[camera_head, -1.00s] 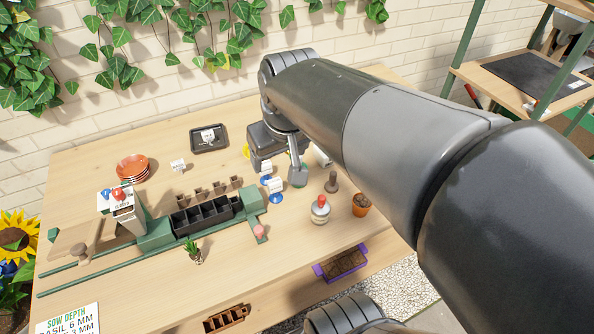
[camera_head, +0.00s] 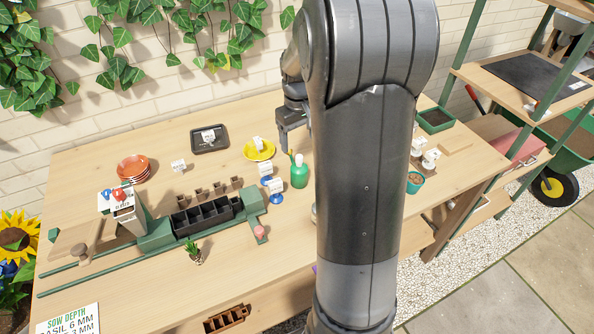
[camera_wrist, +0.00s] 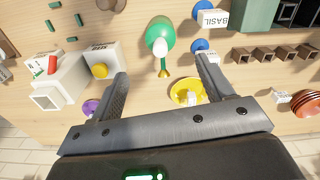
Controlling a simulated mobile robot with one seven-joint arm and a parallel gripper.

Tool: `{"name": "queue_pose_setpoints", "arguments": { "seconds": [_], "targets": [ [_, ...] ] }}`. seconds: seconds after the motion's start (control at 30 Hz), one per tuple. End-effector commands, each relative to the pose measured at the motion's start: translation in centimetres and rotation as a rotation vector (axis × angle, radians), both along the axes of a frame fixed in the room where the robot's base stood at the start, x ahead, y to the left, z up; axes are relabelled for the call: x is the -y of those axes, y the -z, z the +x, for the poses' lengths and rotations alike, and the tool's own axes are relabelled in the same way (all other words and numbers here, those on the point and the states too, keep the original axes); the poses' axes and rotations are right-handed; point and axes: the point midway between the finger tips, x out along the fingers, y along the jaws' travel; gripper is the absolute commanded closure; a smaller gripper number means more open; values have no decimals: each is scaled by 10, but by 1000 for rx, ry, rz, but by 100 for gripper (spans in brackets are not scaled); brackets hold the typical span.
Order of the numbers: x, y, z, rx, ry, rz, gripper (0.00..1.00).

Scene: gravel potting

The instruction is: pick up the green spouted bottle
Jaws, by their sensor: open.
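The green spouted bottle (camera_head: 299,172) stands upright on the bench, just right of the blue-based labelled markers. In the wrist view the green bottle (camera_wrist: 161,36) shows from above, with a pale top and a thin spout with a yellowish tip pointing toward my gripper. My gripper (camera_head: 293,138) is behind and above the bottle in the head view, partly hidden by my arm.
A yellow saucer (camera_head: 259,150) with a white marker is left of my gripper. Blue-based markers (camera_head: 275,186) stand close to the bottle's left. A black cell tray (camera_head: 205,216) sits on a green rail. My arm hides the bench right of the bottle.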

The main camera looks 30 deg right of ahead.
Motion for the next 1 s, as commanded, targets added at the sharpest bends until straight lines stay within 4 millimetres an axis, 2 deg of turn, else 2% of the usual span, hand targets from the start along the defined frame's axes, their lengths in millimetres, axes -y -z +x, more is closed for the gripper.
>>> {"name": "queue_pose_setpoints", "arguments": {
  "seconds": [0.2,0.47,0.7,0.83,1.0],
  "targets": [
    [0,34,-1,-4,0,1,27],
    [0,57,0,-1,1,1,27],
    [0,92,-1,-4,1,1,27],
    [0,104,-1,-2,1,1,27],
    [0,105,0,0,1,0,27]
  ]
}}
